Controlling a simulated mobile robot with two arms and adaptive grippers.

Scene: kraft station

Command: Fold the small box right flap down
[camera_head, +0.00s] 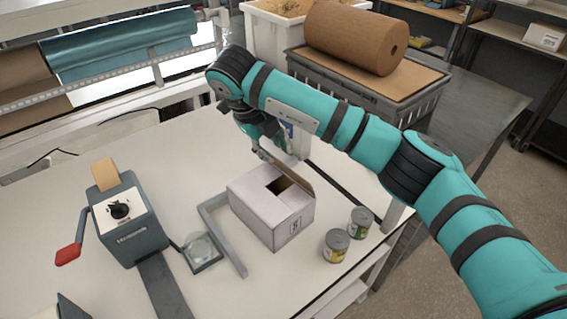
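The small white box (272,214) stands on the white table, its top partly covered by folded-in flaps with a dark gap. Its right flap (296,178), showing a brown inner side, stands raised along the far right edge. My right arm reaches in from the right, and my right gripper (264,152) is just behind the box's far corner, close to the raised flap. I cannot tell whether it touches the flap. Its fingers are small and partly hidden, so their opening is unclear. My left gripper is not seen.
Two cans (337,245) stand right of the box near the table edge. A grey angled bracket (222,236) lies along its left side. A tape dispenser with a red handle (130,226) stands at left. A grey crate (424,106) with a brown paper roll (352,37) is behind.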

